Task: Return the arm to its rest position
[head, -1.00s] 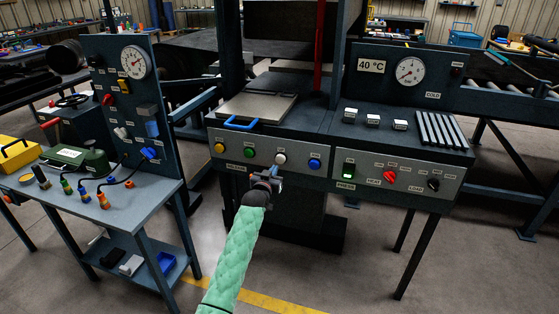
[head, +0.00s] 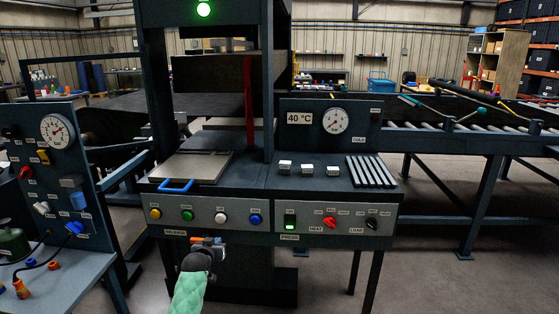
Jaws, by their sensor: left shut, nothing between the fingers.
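My left arm, in a green sleeve, comes in from the bottom of the head view. Its gripper (head: 210,243) is shut and empty, in front of and just below the press's front button panel (head: 205,213). The panel has yellow, green, white and blue buttons. The gripper seems apart from the panel, though the gap is hard to judge. My right gripper is not in view.
The press (head: 215,75) stands ahead with a green lamp (head: 203,9) lit on top. A blue-handled plate (head: 190,167) lies on its bed. A gauge board (head: 55,150) and bench (head: 70,275) stand at left. A roller conveyor (head: 460,135) runs at right.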

